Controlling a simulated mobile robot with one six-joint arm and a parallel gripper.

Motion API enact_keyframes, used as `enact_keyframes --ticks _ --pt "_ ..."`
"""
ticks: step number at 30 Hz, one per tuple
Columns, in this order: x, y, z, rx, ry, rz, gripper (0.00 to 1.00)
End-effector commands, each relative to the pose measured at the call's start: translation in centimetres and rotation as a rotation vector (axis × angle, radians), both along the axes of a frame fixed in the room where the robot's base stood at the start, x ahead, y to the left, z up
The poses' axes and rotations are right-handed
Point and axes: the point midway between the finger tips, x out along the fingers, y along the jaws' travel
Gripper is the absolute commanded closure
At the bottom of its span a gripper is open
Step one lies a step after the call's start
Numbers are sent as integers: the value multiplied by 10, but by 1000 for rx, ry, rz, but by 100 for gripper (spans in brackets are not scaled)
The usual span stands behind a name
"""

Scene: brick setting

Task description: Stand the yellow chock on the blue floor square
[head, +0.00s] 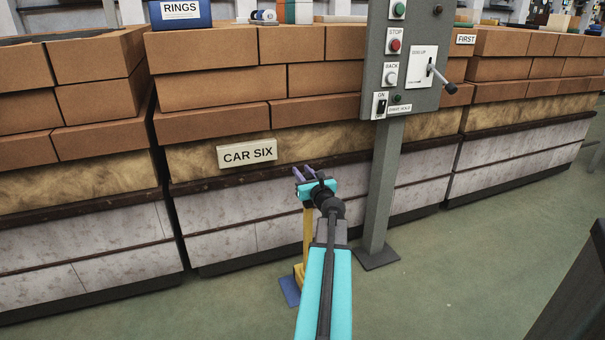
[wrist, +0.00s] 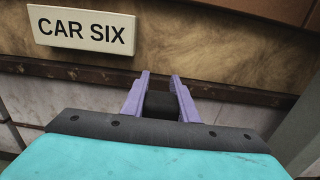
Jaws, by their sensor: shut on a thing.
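The yellow chock (head: 307,235) is upright below my gripper, a long yellow post with a wider foot at floor level. My gripper (head: 303,172) is at its top end, with purple fingers. In the wrist view my gripper (wrist: 160,82) is shut on a black piece (wrist: 161,103), seemingly the chock's grip. The blue floor square (head: 289,291) shows at the left of the chock's foot, which overlaps it in the picture. My arm hides part of the foot, and I cannot tell whether the foot touches the square.
A brick-laden car with a CAR SIX plate (head: 247,153) stands just behind the gripper. A grey control post (head: 382,190) with buttons and a lever rises close on the right. Green floor (head: 480,260) is open at the right.

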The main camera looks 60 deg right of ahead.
Motion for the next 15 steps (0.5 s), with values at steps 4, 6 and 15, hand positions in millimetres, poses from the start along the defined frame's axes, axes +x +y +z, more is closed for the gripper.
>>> enact_keyframes --ticks 4,6,15 --pt "0 0 -2 0 0 0 67" --pt "0 0 -2 0 0 0 55" --pt "0 0 -1 0 0 0 55"
